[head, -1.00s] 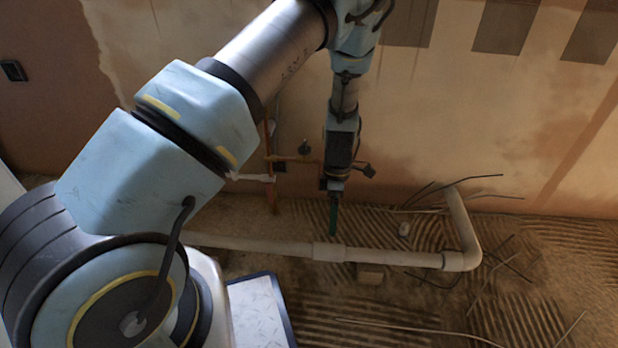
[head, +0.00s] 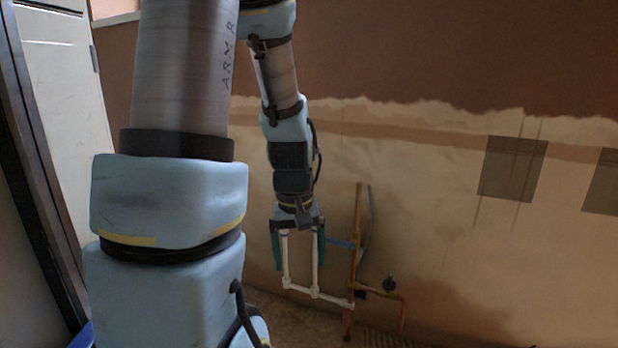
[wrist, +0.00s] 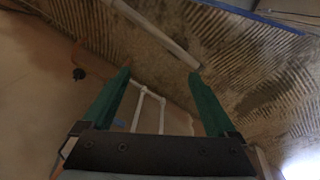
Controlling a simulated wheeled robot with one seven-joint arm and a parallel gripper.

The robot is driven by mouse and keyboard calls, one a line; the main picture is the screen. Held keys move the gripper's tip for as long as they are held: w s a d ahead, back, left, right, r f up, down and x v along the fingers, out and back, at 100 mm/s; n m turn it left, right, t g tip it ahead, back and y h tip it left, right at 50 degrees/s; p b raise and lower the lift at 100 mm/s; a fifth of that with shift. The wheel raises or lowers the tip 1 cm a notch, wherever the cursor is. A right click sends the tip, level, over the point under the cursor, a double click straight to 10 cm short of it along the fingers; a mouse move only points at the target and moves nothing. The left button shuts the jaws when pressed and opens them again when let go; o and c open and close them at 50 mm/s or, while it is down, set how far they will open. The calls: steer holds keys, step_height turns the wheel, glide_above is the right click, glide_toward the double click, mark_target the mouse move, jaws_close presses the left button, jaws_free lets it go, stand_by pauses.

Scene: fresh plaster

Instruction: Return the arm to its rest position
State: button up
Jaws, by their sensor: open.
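My gripper (head: 299,262) hangs pointing down at the end of my arm, in front of the plastered wall in the head view. Its two green fingers are apart. The wrist view also shows my gripper (wrist: 160,82) with its fingers spread and nothing held between them. White pipes (head: 315,270) show between and below the fingers in the head view. They also show beyond the fingers in the wrist view (wrist: 142,108). I cannot tell how far the fingers are from these pipes.
A copper pipe (head: 355,240) with a valve (head: 389,284) runs near the wall, right of my gripper. A pale door (head: 66,70) stands at the left. Grey patches (head: 512,168) mark the wall. In the wrist view, a thick pale pipe (wrist: 155,33) lies on the ridged floor.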

steer(key=s+a+r+m+t+p, duration=0.1)
steer(key=s+a+r+m, duration=0.2)
steer(key=a+r, duration=0.15)
step_height(320, 180, up, 37)
steer(key=p, duration=3.8)
steer(key=shift+a+r, duration=0.15)
steer(key=shift+c, duration=0.8)
